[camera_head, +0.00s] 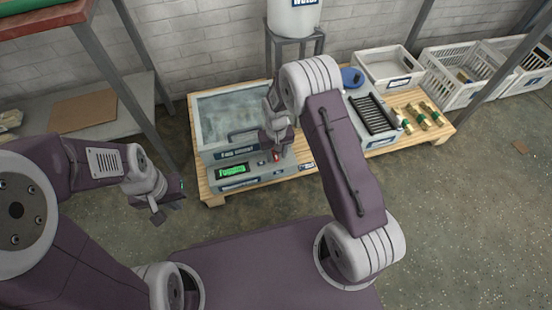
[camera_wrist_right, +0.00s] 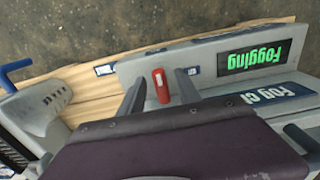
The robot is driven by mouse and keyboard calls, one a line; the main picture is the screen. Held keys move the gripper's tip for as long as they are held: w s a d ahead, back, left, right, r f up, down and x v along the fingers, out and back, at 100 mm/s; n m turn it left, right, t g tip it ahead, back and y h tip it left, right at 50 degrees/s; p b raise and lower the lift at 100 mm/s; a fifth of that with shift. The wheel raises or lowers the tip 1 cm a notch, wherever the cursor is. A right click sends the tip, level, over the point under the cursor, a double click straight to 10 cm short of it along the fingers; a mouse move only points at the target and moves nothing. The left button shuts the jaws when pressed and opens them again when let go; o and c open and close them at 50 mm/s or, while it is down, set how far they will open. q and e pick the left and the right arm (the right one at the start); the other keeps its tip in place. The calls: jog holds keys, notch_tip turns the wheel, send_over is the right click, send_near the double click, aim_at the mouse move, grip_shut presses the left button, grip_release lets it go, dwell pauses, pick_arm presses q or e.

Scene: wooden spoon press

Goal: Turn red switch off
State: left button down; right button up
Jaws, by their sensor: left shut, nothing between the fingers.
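The red switch (camera_wrist_right: 161,86) stands on the grey front panel of the fog chamber (camera_head: 228,118); it also shows as a small red spot in the head view (camera_head: 276,156). My right gripper (camera_wrist_right: 160,76) is open over the panel, one finger on each side of the switch, with a visible gap to each. A green display (camera_wrist_right: 252,57) beside it reads "Fogging", and it also shows in the head view (camera_head: 232,170). My left gripper (camera_head: 167,209) is shut and empty, well left of the chamber, above the floor.
The chamber stands on a wooden pallet (camera_head: 213,199). To its right are a grey unit with a dark rack (camera_head: 372,113), several brass fittings (camera_head: 423,120) and a white bin (camera_head: 387,68). A metal shelf (camera_head: 105,120) stands at the left. The floor at front right is clear.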

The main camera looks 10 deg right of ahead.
jog(key=shift+r, duration=0.1)
grip_shut()
jog(key=shift+r+p, duration=0.15)
jog(key=shift+p, duration=0.4)
jog(key=m+p, duration=0.3)
jog(key=shift+a+r+p, duration=0.15)
jog(key=shift+p, duration=0.25)
jog(key=m+p, duration=0.2)
jog(key=shift+a+m, duration=0.1)
jog(key=shift+m, duration=0.3)
jog(key=shift+w+f+m+p, duration=0.15)
jog(key=shift+f+m+p, duration=0.05)
jog(key=shift+m+p, duration=0.55)
jog(key=shift+a, duration=0.1)
grip_release()
jog(key=shift+f, duration=0.1)
